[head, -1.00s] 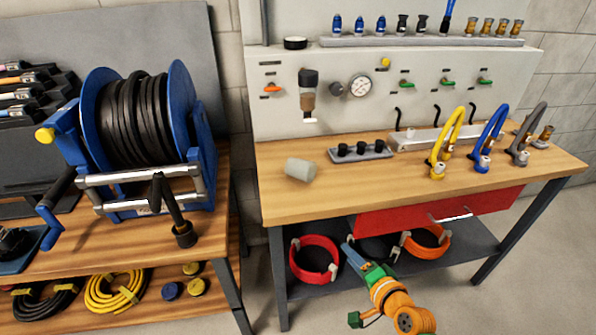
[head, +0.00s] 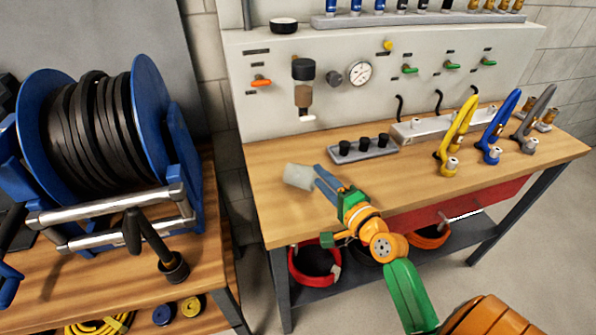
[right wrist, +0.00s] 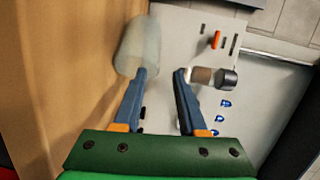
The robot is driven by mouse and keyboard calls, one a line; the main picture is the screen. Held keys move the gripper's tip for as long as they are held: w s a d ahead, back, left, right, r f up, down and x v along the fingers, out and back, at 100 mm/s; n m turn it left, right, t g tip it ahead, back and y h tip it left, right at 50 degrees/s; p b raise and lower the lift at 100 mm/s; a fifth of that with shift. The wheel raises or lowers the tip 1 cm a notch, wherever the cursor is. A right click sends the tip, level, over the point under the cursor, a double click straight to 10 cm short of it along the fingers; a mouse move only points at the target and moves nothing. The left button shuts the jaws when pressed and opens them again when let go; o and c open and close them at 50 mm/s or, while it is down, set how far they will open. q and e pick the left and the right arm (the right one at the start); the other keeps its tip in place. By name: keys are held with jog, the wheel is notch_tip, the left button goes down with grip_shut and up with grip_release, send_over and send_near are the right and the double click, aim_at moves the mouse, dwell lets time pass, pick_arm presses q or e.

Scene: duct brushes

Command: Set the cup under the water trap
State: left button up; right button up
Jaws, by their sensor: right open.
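The cup (head: 298,176), pale grey and translucent, appears to lie on its side near the left front of the workbench top. The water trap (head: 303,92), with a black cap, brown bowl and white spout at its bottom, is on the upright panel behind the cup. My right gripper (head: 321,176) is open, its blue fingertips close to the cup's right side. In the right wrist view, the cup (right wrist: 138,48) is just past the left fingertip, not between the fingers (right wrist: 160,73); contact is unclear. The water trap (right wrist: 208,76) is beyond the right fingertip. My left gripper is out of view.
A grey tray with black pieces (head: 363,149) sits right of the cup. A hose reel (head: 95,125) stands on the left bench. Bare bench top surrounds the cup.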

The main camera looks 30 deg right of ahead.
jog(key=w, duration=0.2)
jog(key=shift+w+f, duration=0.3)
jog(key=shift+w, duration=0.05)
jog(key=shift+s+r, duration=0.1)
jog(key=shift+s, duration=0.05)
grip_shut()
